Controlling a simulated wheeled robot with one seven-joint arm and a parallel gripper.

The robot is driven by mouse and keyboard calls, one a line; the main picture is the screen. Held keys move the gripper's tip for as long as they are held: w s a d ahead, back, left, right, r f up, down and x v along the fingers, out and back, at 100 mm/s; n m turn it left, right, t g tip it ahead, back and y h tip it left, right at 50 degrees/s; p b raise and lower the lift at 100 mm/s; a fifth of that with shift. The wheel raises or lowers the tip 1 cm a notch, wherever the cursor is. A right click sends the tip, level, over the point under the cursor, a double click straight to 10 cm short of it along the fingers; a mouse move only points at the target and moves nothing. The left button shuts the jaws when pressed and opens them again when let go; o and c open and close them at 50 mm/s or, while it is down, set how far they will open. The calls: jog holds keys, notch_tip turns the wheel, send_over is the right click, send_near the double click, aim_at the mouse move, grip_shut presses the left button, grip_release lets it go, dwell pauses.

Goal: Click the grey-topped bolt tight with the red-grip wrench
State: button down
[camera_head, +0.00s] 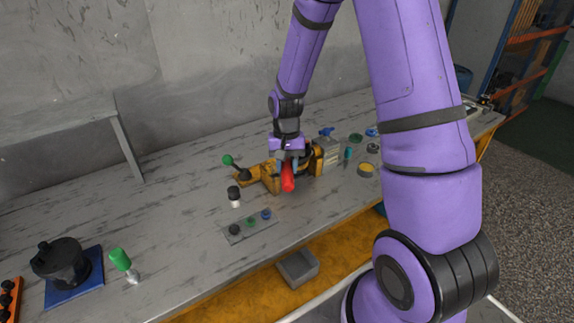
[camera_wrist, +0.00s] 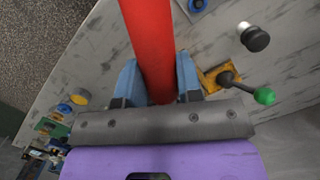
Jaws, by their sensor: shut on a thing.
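My gripper (camera_head: 286,158) is shut on the red grip of the wrench (camera_head: 288,179), above the workbench by the orange motor fixture. In the wrist view the red grip (camera_wrist: 150,38) runs up out of the frame between the blue fingers of my gripper (camera_wrist: 159,72). The wrench's working end does not show in either view. I cannot make out the grey-topped bolt; the arm, gripper and grip may cover it. The orange fixture (camera_head: 269,179) shows on both sides of the grip, partly hidden.
A black-topped white cylinder (camera_head: 234,196) and a plate with several coloured pieces (camera_head: 233,229) stand in front. A green-knobbed lever (camera_head: 228,160) sticks up at left. A black device on a blue mat (camera_head: 88,291) and a green-handled tool (camera_head: 120,259) are farther left.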

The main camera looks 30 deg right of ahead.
jog(key=shift+a+f, duration=0.1)
jog(key=shift+f, duration=0.2)
jog(key=shift+s+f, duration=0.15)
jog(key=shift+f, duration=0.25)
dwell(0.4)
jog(key=shift+w+a+r+m, duration=0.25)
jog(key=shift+w+a+m, duration=0.75)
jog(key=shift+w+a, duration=0.2)
jog(key=shift+w+a+m, duration=0.3)
dwell(0.3)
jog(key=shift+w+a+r+m+t+y, duration=0.1)
jog(key=shift+w+a+m+t+y, duration=0.25)
jog(key=shift+w+a+m, duration=0.6)
dwell(0.5)
jog(key=shift+w, duration=0.1)
